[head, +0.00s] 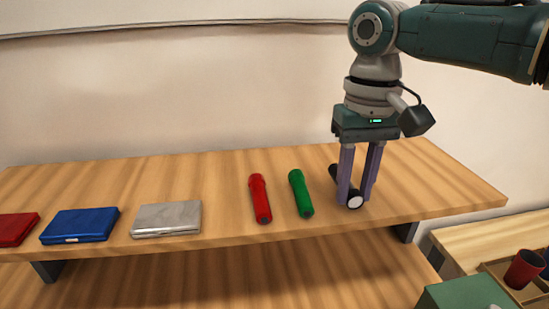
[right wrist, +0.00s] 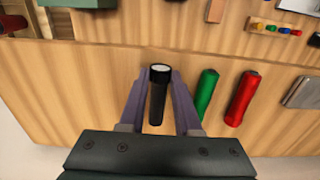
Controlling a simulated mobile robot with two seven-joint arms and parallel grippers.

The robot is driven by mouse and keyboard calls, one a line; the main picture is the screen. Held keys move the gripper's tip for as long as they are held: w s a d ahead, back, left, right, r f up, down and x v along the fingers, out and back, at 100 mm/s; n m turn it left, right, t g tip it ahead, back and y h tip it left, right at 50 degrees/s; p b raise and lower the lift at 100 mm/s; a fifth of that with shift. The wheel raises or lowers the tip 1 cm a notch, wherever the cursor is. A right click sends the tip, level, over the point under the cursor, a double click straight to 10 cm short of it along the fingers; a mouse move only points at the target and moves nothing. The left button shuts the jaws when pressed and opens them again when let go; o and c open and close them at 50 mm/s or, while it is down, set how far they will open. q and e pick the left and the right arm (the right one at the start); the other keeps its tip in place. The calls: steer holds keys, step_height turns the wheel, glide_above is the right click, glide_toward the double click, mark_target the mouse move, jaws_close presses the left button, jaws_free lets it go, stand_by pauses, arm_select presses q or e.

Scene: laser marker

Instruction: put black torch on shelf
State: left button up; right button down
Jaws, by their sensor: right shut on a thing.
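The black torch (head: 355,200) lies on the wooden shelf (head: 226,172) at its right part, with its pale round end facing the front edge. My right gripper (head: 356,200) points down from above with its purple fingers on either side of the torch, shut on it. The right wrist view also shows the black torch (right wrist: 158,95) between the two fingers (right wrist: 158,88). In the head view the fingers hide part of the torch's body. My left gripper is in neither view.
A green torch (head: 301,193) lies just left of the fingers, and a red torch (head: 260,199) lies beyond it. Silver (head: 167,218), blue (head: 80,225) and red (head: 15,229) flat cases sit further left. A lower table holds a green box (head: 465,293) and a red cup (head: 524,269).

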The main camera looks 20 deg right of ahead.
steer(key=shift+f, duration=0.45)
steer(key=shift+f, duration=0.15)
steer(key=c, duration=0.6)
jaws_free()
